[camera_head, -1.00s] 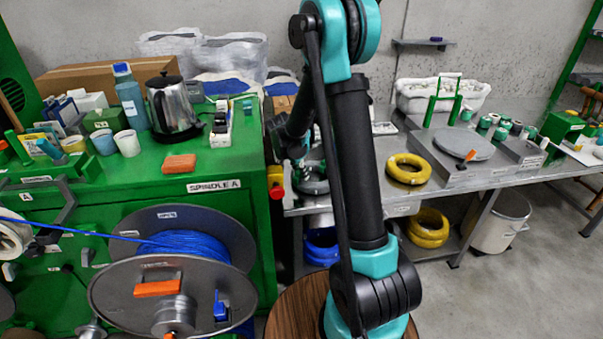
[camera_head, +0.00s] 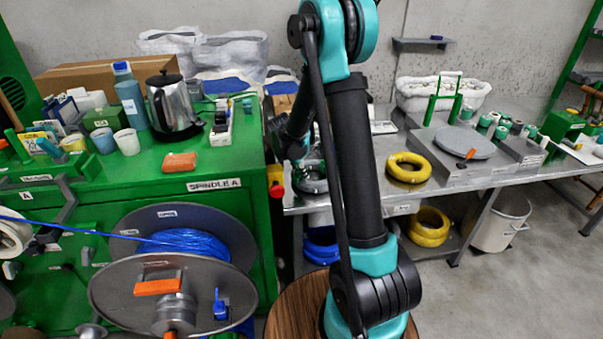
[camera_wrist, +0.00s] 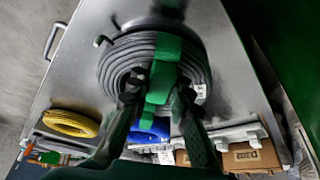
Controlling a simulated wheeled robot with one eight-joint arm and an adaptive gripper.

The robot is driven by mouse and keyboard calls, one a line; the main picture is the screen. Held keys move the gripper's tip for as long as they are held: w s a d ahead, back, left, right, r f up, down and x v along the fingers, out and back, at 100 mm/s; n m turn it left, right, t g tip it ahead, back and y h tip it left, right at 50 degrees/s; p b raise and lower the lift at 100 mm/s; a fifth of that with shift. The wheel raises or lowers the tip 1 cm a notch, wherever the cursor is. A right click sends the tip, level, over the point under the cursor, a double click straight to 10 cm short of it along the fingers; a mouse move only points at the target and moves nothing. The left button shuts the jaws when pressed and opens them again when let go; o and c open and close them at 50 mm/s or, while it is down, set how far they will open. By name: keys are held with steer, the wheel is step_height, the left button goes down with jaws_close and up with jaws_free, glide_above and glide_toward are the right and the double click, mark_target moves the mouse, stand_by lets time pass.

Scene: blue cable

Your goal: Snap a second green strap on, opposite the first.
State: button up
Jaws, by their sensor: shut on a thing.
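A coil of dark grey cable (camera_wrist: 116,68) lies on the metal bench in the wrist view. A green strap (camera_wrist: 180,48) crosses the coil's band and reaches toward its middle. A narrower green piece (camera_wrist: 158,83) sits between the fingers of my gripper (camera_wrist: 157,92), which is shut on it over the coil. I cannot tell whether the two green parts are one strap or two. In the head view the coil (camera_head: 313,186) shows only partly, behind my arm, and the fingertips are hidden.
A yellow coil (camera_head: 408,168) and a grey round plate (camera_head: 464,143) are to the right on the bench (camera_head: 380,206). Several green rolls stand at the far right. A reel of blue cable (camera_head: 190,240) is at the left.

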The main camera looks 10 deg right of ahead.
steer(key=o, duration=1)
steer(key=shift+r, duration=0.1)
steer(key=shift+r, duration=3.4)
